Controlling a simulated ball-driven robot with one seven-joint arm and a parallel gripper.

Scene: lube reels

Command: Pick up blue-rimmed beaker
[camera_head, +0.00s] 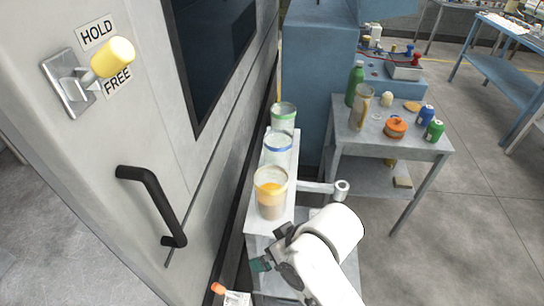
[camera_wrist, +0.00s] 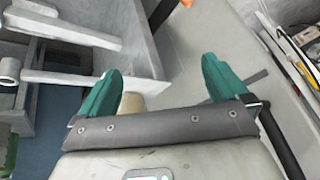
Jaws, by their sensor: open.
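The blue-rimmed beaker (camera_head: 277,149) stands upright on a narrow pale ledge (camera_head: 285,205) beside the grey cabinet door. It is the middle of three beakers in a row. A green-rimmed beaker (camera_head: 283,117) stands behind it, and a beaker with orange and tan contents (camera_head: 270,193) stands in front, overlapping its lower part. My gripper (camera_head: 262,264) is below and nearer than the row, apart from the beakers. In the wrist view my gripper (camera_wrist: 160,77) shows two teal fingers spread open with nothing held. The blue-rimmed beaker cannot be made out there.
The cabinet door with a black handle (camera_head: 155,205) and a yellow-knobbed lever (camera_head: 110,58) closes off the left. A grey side table (camera_head: 425,150) with bottles, cans and an orange pot (camera_head: 396,127) stands at right. A metal bracket (camera_head: 325,188) juts right from the ledge.

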